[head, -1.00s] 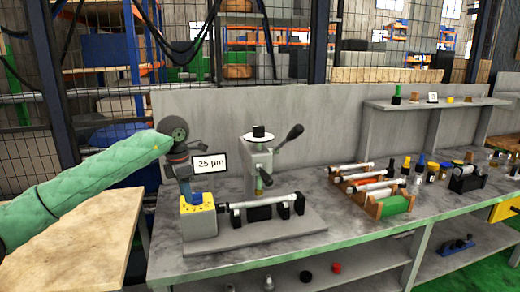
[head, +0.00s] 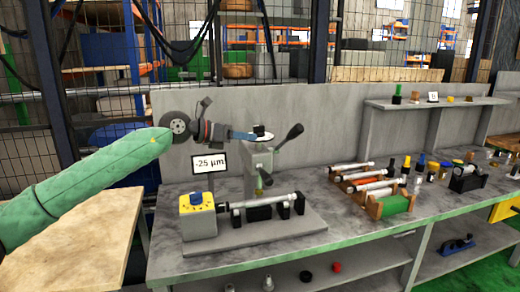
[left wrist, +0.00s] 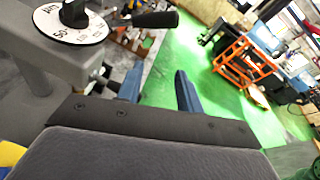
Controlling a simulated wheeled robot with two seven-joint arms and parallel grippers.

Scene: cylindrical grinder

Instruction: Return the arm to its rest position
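My left arm in its green sleeve comes in from the left of the head view. My left gripper (head: 250,136) is raised over the bench and points right, its blue fingers overlapping the grey stand (head: 259,165) in the picture. In the left wrist view the two blue fingertips (left wrist: 157,82) are apart with nothing between them, so the gripper is open and empty. The yellow box (head: 198,203) with its blue knob (head: 196,197) sits below, clear of the gripper. My right gripper does not show.
The grey stand has a black handle (head: 290,135) and a dial (left wrist: 70,22). A display (head: 210,163) reads -25 µm. A shaft (head: 263,202) lies on black supports. A rack of shafts (head: 395,203) stands farther right. A wooden table (head: 85,240) is at left.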

